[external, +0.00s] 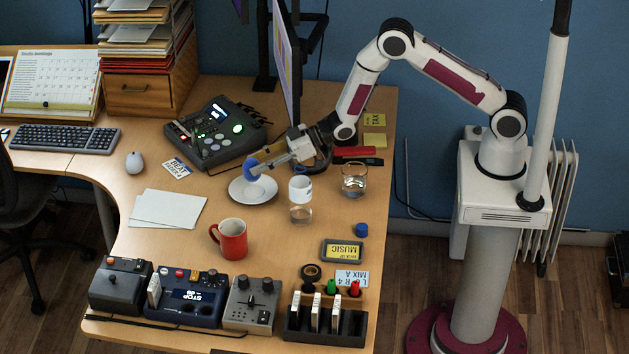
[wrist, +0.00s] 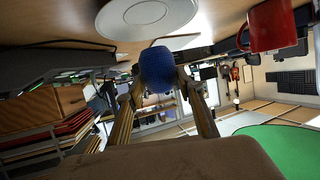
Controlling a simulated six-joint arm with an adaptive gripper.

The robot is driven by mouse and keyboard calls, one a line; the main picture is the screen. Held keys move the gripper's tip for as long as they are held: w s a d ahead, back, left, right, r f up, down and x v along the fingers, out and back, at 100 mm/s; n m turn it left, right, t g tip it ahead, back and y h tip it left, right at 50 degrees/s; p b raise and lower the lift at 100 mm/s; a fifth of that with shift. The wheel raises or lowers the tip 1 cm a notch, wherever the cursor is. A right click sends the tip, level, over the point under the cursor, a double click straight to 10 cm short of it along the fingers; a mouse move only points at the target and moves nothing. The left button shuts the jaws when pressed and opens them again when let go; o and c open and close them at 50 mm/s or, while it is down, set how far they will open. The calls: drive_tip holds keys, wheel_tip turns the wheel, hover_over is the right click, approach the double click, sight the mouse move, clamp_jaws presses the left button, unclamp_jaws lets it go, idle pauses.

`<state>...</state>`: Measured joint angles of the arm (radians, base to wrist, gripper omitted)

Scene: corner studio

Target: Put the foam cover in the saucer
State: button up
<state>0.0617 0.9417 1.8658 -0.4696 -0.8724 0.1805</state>
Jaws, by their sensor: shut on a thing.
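The blue foam cover (external: 252,167) is held at the tips of my gripper (external: 262,166), which is shut on it. In the external view it appears over the far part of the white saucer (external: 254,198); the exact gap between them is hard to tell. In the wrist view the foam cover (wrist: 158,70) sits between my two fingertips (wrist: 160,85), and the pale saucer (wrist: 150,14) shows beyond it at the top. The saucer looks empty apart from the part hidden behind the cover and gripper.
A red mug (external: 230,240) is in front. A mixer (external: 216,132) and the monitor (external: 287,60) are behind. White sheets (external: 167,209) lie to the left.

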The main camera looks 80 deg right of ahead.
sight(261, 175)
drive_tip(key=shift+f, duration=0.6)
drive_tip(key=shift+f, duration=0.1)
drive_tip(key=shift+f, duration=1.75)
drive_tip(key=shift+f, duration=0.2)
drive_tip(key=o, duration=0.7)
drive_tip(key=shift+r, duration=0.2)
